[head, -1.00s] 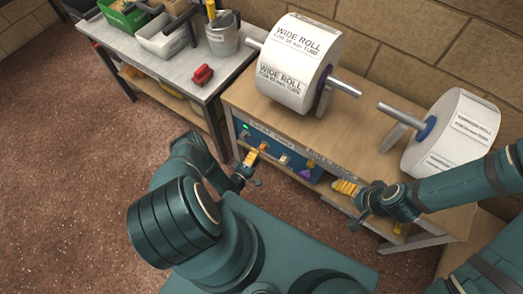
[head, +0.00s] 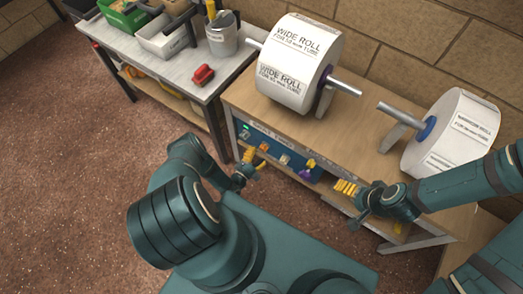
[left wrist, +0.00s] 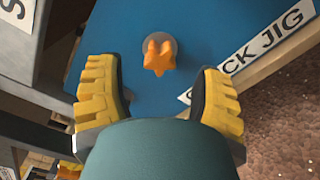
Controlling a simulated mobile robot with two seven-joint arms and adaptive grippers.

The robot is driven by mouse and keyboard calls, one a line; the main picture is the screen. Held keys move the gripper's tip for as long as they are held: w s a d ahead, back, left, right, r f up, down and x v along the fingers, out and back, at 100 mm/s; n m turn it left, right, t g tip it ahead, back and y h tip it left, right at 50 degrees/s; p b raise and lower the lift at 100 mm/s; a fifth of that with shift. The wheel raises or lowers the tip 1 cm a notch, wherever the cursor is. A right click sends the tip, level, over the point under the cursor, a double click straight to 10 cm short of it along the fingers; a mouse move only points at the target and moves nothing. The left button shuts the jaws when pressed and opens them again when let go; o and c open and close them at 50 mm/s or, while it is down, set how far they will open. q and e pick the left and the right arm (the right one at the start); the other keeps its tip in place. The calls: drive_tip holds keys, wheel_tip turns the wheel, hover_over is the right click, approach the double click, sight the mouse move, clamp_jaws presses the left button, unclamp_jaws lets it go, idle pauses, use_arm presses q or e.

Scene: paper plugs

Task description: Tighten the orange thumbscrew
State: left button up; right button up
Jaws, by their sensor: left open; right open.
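The orange thumbscrew (left wrist: 159,55) shows in the left wrist view, a lobed knob on a round grey seat in a blue panel (left wrist: 205,25). In the head view it is a small orange spot (head: 264,147) on the blue panel under the table's front edge. My left gripper (left wrist: 155,95) is open, its yellow fingers apart on either side below the thumbscrew, not touching it. In the head view my left gripper (head: 252,160) is just in front of the panel. My right gripper (head: 350,205) is open and empty near the right end of the table's front.
A wooden table (head: 262,101) carries two large paper rolls (head: 300,62) on metal bars. The panel also holds several small fittings and a purple piece (head: 305,172). A grey bench (head: 163,66) at left bears bins, a bucket and a red object (head: 203,75).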

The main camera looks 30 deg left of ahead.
sight(262, 150)
use_arm(q)
drive_tip(key=shift+w+d, duration=0.15)
drive_tip(key=shift+w, duration=1.6)
clamp_jaws()
